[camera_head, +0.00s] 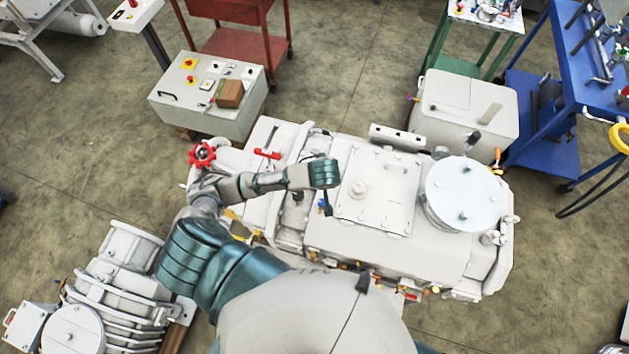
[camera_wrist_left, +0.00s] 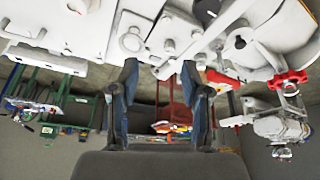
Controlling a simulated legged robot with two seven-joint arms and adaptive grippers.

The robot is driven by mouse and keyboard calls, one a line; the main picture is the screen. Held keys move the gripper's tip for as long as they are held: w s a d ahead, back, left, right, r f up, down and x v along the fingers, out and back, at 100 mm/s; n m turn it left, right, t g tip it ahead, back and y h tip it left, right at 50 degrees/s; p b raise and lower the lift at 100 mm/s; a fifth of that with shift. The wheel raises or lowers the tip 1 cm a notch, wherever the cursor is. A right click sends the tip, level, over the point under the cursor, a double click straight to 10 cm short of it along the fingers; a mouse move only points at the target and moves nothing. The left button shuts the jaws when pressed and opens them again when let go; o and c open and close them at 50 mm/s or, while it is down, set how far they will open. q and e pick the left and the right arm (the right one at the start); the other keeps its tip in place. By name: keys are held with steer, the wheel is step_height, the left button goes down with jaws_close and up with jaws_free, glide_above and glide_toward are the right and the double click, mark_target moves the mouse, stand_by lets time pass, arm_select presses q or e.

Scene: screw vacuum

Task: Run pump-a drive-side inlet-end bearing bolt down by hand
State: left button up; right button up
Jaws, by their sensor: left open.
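The large pale vacuum pump (camera_head: 420,240) lies across the middle of the head view, and part of its casing (camera_wrist_left: 145,15) fills the top of the left wrist view. My left arm reaches over the pump's left part. The left gripper (camera_wrist_left: 160,68) is open in the wrist view, with nothing between its two dark fingers. Pale round caps and fittings (camera_wrist_left: 131,42) lie beyond its fingertips; whether they touch cannot be told. I cannot pick out the bearing bolt for certain. In the head view the gripper is mostly hidden under my teal wrist. My right gripper is not in view.
A red handwheel (camera_head: 202,154) and a red lever (camera_head: 267,153) stand at the pump's left end. A flat round lid (camera_head: 464,190) rises at its right. A control box (camera_head: 208,95), red cart (camera_head: 235,45) and blue cart (camera_head: 545,115) surround it. Another machine (camera_head: 110,285) stands lower left.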

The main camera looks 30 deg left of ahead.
arm_select(q)
steer(key=x, duration=1)
steer(key=s+a+x, duration=0.1)
steer(key=x, duration=0.5)
steer(key=shift+f, duration=0.1)
steer(key=shift+d, duration=0.1)
jaws_close()
